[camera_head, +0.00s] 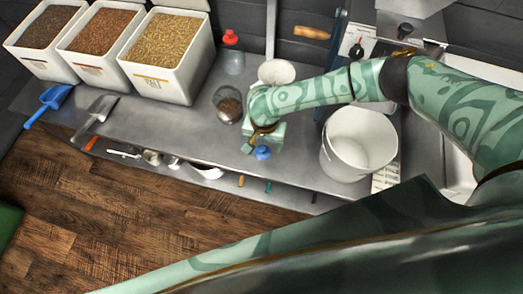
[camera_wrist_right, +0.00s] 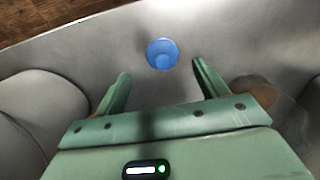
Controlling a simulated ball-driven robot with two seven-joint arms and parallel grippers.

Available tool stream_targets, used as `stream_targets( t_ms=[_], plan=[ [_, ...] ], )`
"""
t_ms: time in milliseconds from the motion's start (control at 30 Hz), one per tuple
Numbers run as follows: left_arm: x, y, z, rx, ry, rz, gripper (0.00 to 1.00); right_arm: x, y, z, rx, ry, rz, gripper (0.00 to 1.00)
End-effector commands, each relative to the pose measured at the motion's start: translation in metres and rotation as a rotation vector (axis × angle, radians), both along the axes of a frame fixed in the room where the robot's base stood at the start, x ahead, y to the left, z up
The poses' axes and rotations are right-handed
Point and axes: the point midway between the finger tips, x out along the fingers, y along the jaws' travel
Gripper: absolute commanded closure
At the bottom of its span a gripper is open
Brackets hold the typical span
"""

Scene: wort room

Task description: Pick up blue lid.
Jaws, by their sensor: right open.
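The blue lid (camera_head: 263,152) lies on the steel counter near its front edge. In the right wrist view the blue lid (camera_wrist_right: 162,54) is round with a raised lighter middle, just ahead of the gap between my fingertips. My right gripper (camera_head: 262,145) is over the counter beside the lid, partly hidden by my own wrist. In the wrist view my right gripper (camera_wrist_right: 161,68) is open and empty, its two green fingers apart. I cannot tell its exact height above the counter. My left gripper is not in view.
A white bucket (camera_head: 365,140) stands close to the right of my gripper. A glass jar of grain (camera_head: 228,104) stands to the left, with a red-capped bottle (camera_head: 232,55) behind. Grain bins (camera_head: 165,85) fill the far left.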

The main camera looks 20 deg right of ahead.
Motion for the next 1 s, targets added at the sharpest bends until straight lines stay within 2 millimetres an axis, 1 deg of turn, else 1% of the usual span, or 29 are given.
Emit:
stream_targets(
  t_ms=[133, 333, 400, 600, 667, 700, 767, 800, 1000],
  plan=[
    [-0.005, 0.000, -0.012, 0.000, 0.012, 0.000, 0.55, 0.001, 0.001, -0.016, 0.000, 0.001, 0.002, 0.27],
    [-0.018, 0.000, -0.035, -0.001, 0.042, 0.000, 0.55, 0.003, 0.003, -0.050, -0.001, 0.004, 0.002, 0.27],
    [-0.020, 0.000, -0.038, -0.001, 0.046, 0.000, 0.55, 0.003, 0.003, -0.054, 0.000, 0.002, 0.001, 0.27],
    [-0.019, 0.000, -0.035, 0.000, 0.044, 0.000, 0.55, 0.004, 0.003, -0.050, 0.000, -0.001, 0.001, 0.27],
    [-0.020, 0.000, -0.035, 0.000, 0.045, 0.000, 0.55, 0.004, 0.003, -0.050, 0.000, -0.001, 0.001, 0.44],
    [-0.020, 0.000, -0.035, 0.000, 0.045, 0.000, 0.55, 0.004, 0.003, -0.050, 0.000, -0.001, 0.001, 0.55],
    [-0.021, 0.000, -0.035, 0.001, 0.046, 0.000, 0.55, 0.003, 0.003, -0.050, 0.000, -0.001, 0.000, 0.72],
    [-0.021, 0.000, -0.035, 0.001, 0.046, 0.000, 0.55, 0.003, 0.003, -0.050, 0.000, -0.001, 0.001, 0.76],
    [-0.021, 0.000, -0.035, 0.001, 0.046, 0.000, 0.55, 0.003, 0.003, -0.050, 0.000, -0.001, 0.000, 0.76]
  ],
)
